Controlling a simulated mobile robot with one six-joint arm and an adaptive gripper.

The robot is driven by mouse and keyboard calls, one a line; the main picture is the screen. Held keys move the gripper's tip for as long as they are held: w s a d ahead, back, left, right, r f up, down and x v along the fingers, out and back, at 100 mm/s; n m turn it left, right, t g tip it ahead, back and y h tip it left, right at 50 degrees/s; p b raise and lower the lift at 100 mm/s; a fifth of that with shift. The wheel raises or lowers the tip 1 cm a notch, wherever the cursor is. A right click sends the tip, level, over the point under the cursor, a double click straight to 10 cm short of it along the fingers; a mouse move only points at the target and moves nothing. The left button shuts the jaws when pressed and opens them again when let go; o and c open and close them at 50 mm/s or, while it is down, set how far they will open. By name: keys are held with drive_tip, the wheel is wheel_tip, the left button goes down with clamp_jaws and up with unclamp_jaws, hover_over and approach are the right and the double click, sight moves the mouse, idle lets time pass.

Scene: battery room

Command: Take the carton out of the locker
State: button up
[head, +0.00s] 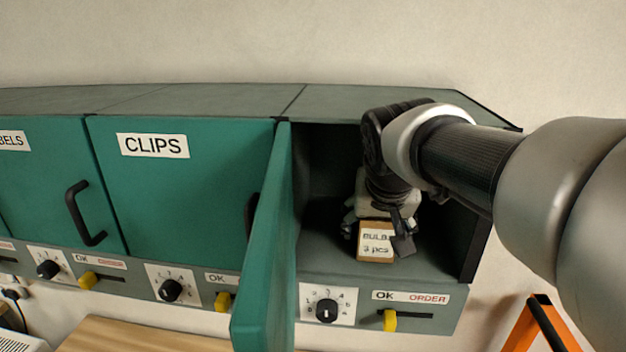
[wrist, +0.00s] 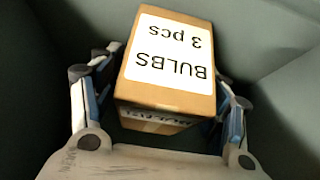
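The carton (head: 376,244) is a small brown box with a white label reading "BULBS 3 pcs". It sits on the floor of the open locker (head: 325,225), near the front. In the wrist view the carton (wrist: 165,70) lies between the two fingers of my gripper (wrist: 165,85), with its label upside down. My gripper (head: 378,232) reaches down into the locker from above the carton. Its fingers stand on either side of the carton, with what looks like a narrow gap at each side. Any contact at the fingertips is partly hidden.
The locker's green door (head: 265,250) stands open on the left. A closed locker marked CLIPS (head: 190,185) is beside it. Below is a panel with a dial (head: 326,310) and a yellow slider (head: 389,320). An orange frame (head: 540,325) stands at lower right.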

drive_tip(key=c, duration=1.1)
drive_tip(key=shift+r, duration=0.1)
drive_tip(key=shift+c, duration=0.3)
